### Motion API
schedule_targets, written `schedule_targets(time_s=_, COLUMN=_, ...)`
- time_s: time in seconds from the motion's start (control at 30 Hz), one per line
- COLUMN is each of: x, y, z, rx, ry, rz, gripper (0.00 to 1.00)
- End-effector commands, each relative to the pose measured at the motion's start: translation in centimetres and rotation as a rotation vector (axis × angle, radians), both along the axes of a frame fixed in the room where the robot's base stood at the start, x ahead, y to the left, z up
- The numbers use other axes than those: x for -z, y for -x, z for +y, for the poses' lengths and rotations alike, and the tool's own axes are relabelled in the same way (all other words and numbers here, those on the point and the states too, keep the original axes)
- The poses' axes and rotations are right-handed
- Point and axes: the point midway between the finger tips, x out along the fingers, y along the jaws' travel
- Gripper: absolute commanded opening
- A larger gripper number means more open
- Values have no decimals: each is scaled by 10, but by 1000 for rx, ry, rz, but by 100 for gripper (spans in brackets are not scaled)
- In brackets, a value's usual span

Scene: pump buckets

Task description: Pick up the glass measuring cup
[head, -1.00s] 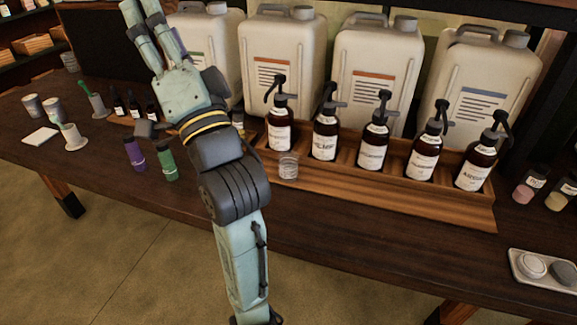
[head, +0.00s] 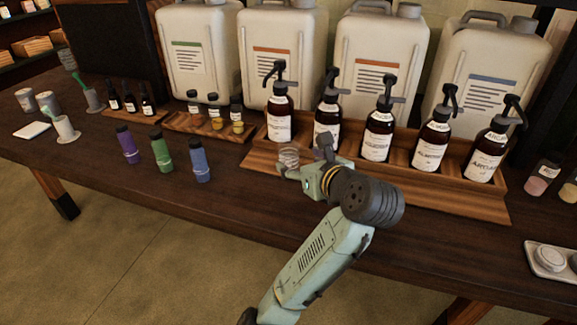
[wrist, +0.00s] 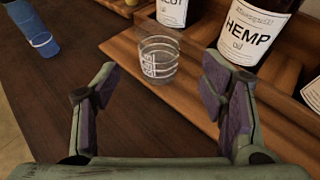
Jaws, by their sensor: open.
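The glass measuring cup (wrist: 158,58) is small and clear with white markings. In the head view the cup (head: 289,157) is at the left part of the rack, just beyond my gripper (head: 297,172). In the wrist view my gripper (wrist: 160,95) is open and empty. Its two fingers are spread to either side, and the cup is ahead of the gap between them, apart from both fingers.
Brown pump bottles (head: 378,133) stand in the wooden rack (head: 400,180) behind and right of the cup. A blue bottle (head: 199,160) stands to the left, with green and purple ones. White jerrycans (head: 283,60) line the back.

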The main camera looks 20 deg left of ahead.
Motion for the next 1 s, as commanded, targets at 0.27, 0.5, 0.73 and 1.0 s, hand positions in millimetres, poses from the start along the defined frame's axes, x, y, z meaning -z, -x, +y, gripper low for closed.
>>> schedule_targets(time_s=0.27, x=9, y=-18, z=16, rx=-1, ry=5, rz=2, gripper=65)
schedule_targets(time_s=0.5, x=19, y=-42, z=39, rx=-1, ry=5, rz=2, gripper=65)
schedule_targets(time_s=0.73, x=24, y=-51, z=46, rx=0, ry=6, rz=-1, gripper=65)
schedule_targets(time_s=1.0, x=24, y=-51, z=46, rx=0, ry=5, rz=-2, gripper=56)
